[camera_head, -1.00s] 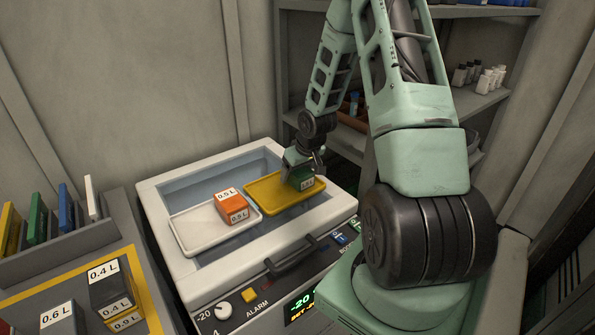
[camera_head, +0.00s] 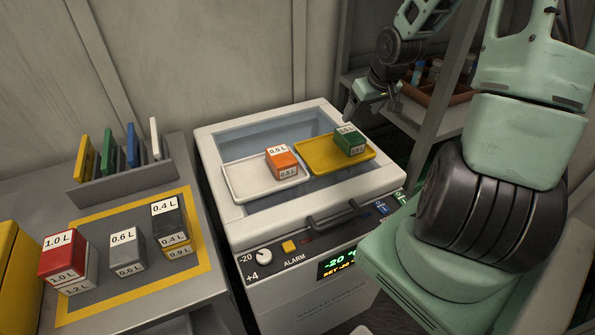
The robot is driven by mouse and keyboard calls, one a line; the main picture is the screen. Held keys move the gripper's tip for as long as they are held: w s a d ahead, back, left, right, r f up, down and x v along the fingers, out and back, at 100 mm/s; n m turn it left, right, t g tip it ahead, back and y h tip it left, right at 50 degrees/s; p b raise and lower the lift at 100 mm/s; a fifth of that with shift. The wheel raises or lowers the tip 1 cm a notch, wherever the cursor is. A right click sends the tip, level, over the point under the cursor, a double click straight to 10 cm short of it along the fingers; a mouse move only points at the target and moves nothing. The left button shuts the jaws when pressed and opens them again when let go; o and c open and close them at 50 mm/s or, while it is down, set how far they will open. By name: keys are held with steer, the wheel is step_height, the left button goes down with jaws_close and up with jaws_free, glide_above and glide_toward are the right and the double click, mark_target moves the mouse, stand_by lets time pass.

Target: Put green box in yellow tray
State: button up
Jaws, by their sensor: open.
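The green box (camera_head: 349,139), with a white label on top, sits in the yellow tray (camera_head: 325,160) toward its right end. The yellow tray lies in the open top of the white freezer unit. My gripper (camera_head: 366,108) is open and empty, above and to the right of the green box and apart from it. Part of the gripper's far side is hidden by its own body.
A white tray (camera_head: 240,184) beside the yellow one holds an orange box (camera_head: 282,162). A side table at left bears a red box (camera_head: 63,253), grey box (camera_head: 126,248) and black box (camera_head: 169,216). A shelf (camera_head: 440,122) stands close behind my arm.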

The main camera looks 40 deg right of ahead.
steer(key=a+r+n+g+y, duration=0.1)
steer(key=a+r+n, duration=0.1)
steer(key=a, duration=1)
steer(key=a+r+n+g, duration=0.1)
steer(key=a+r+n, duration=0.15)
steer(key=a, duration=1.05)
steer(key=s+a+r+n+g, duration=0.1)
steer(key=s+a+n, duration=0.2)
steer(key=s+a, duration=0.6)
steer(key=s+a+r+n+g, duration=0.1)
steer(key=s+a+r+n, duration=0.1)
steer(key=s+a, duration=0.6)
steer(key=shift+s+a+r+n+y, duration=0.35)
steer(key=shift+s+n, duration=0.1)
steer(key=shift+s, duration=0.3)
